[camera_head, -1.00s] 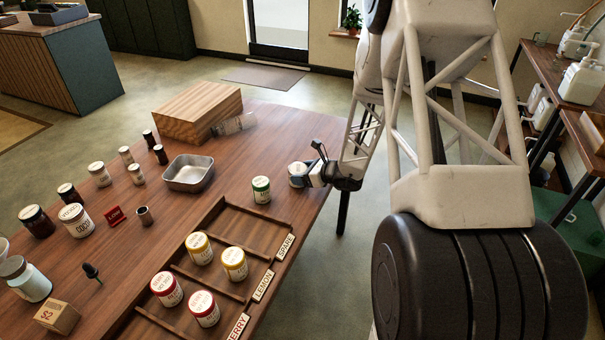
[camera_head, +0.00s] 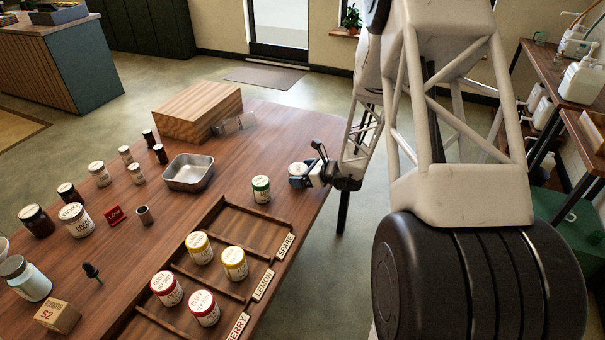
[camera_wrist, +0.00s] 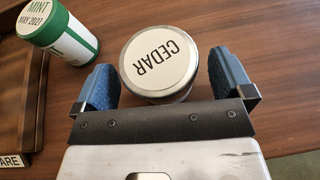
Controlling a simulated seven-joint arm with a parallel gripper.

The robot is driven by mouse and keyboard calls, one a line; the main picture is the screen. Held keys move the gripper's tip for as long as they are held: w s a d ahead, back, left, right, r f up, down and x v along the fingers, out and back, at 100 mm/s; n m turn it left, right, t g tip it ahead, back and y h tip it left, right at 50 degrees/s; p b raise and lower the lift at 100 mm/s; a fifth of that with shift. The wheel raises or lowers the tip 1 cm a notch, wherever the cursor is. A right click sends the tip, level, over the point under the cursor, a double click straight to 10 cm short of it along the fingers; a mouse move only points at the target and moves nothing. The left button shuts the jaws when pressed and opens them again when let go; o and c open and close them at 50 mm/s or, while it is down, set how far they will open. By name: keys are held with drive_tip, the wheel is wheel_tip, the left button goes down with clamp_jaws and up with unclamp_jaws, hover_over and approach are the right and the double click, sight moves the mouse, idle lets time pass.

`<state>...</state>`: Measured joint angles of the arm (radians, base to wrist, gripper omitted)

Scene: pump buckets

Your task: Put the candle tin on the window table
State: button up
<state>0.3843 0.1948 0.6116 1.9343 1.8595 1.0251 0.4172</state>
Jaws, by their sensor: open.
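The candle tin (camera_wrist: 158,62) is a round silver tin with a white lid labelled CEDAR. It stands on the wooden table near its right edge and also shows in the head view (camera_head: 297,169), partly hidden by my gripper. My gripper (camera_wrist: 165,80) is open, with one blue finger on each side of the tin in the wrist view. Small gaps show between the fingers and the tin. In the head view my gripper (camera_head: 308,175) is low at the table's right edge. I cannot make out a table marked as the window table.
A green-and-white mint tin (camera_head: 261,189) stands left of the cedar tin. A divided wooden tray (camera_head: 262,232) holds yellow and red-lidded tins. A metal pan (camera_head: 189,173), a wooden box (camera_head: 199,113) and several jars stand farther left. A plant (camera_head: 352,19) sits by the window.

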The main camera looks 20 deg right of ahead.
drive_tip(key=shift+r, duration=0.1)
drive_tip(key=v, duration=1.2)
idle(0.6)
drive_tip(key=s+a+r+n+g, duration=0.7)
drive_tip(key=s+a+r+n, duration=0.5)
drive_tip(key=a+r+n, duration=0.4)
drive_tip(key=s+a+r+n+h, duration=0.2)
drive_tip(key=s+r+n+h, duration=0.2)
drive_tip(key=s, duration=0.6)
drive_tip(key=s+a+r+n+h, duration=0.2)
drive_tip(key=s+r+n+h, duration=0.3)
drive_tip(key=s, duration=0.6)
drive_tip(key=r+n, duration=0.1)
drive_tip(key=n, duration=0.1)
drive_tip(key=shift+n+g, duration=0.4)
